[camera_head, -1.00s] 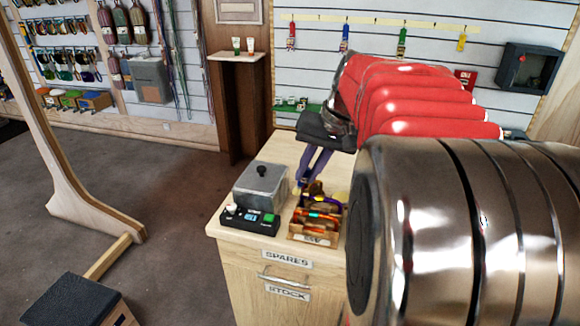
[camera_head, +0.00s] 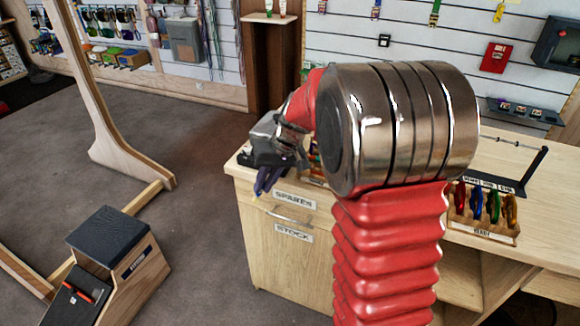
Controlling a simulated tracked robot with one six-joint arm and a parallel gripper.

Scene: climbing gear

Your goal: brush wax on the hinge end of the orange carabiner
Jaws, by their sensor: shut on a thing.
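My gripper (camera_head: 262,187), with purple fingers below a dark body, points down just off the left front corner of the wooden cabinet. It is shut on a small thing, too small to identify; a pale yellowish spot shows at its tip. A rack marked READY (camera_head: 483,231) on the right of the bench holds red, blue, green and orange-yellow pieces. The orange-yellow piece (camera_head: 511,211) at its right end may be a carabiner. Another orange-red item (camera_head: 82,293) lies on the low box at lower left; I cannot tell what it is. No brush or wax can be made out.
The wooden cabinet (camera_head: 262,250) has drawers marked SPARES and STOCK. My arm hides much of its top. A low stand with a black top (camera_head: 108,231) is at lower left. A black bar stand (camera_head: 505,180) stands behind the rack. The grey floor between is open.

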